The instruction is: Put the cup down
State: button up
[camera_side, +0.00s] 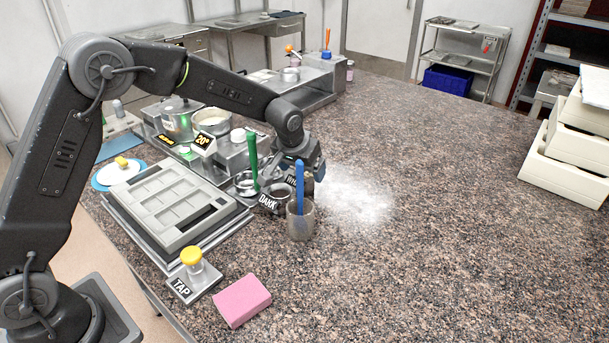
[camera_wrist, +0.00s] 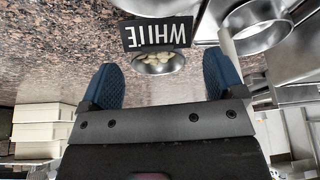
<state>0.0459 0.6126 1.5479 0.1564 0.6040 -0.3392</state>
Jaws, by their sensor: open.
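A small cup (camera_wrist: 158,66) holding pale pieces stands behind a black WHITE label (camera_wrist: 157,34) in the wrist view. My gripper (camera_wrist: 160,75) is open, its two blue fingers spread wide on either side of the cup, with clear gaps on both sides. Whether the cup stands flat on the counter cannot be told.
A DARK cup (camera_side: 272,200), a beaker (camera_side: 300,222) with a blue spatula and a green-handled tool (camera_side: 252,155) crowd my gripper. A grey mould (camera_side: 172,200) lies left. A pink block (camera_side: 242,301) lies in front. White powder (camera_side: 355,200) covers counter on the right; beyond is clear.

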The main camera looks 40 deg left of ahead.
jog(key=s+r, duration=1.6)
jog(key=s, duration=0.2)
jog(key=s+f+m+t, duration=0.1)
jog(key=s+m, duration=0.1)
jog(key=s, duration=1.4)
jog(key=shift+s+a+f+h, duration=0.15)
jog(key=shift+a+f+h, duration=0.05)
jog(key=shift+a+h, duration=0.25)
jog(key=shift+r, duration=0.1)
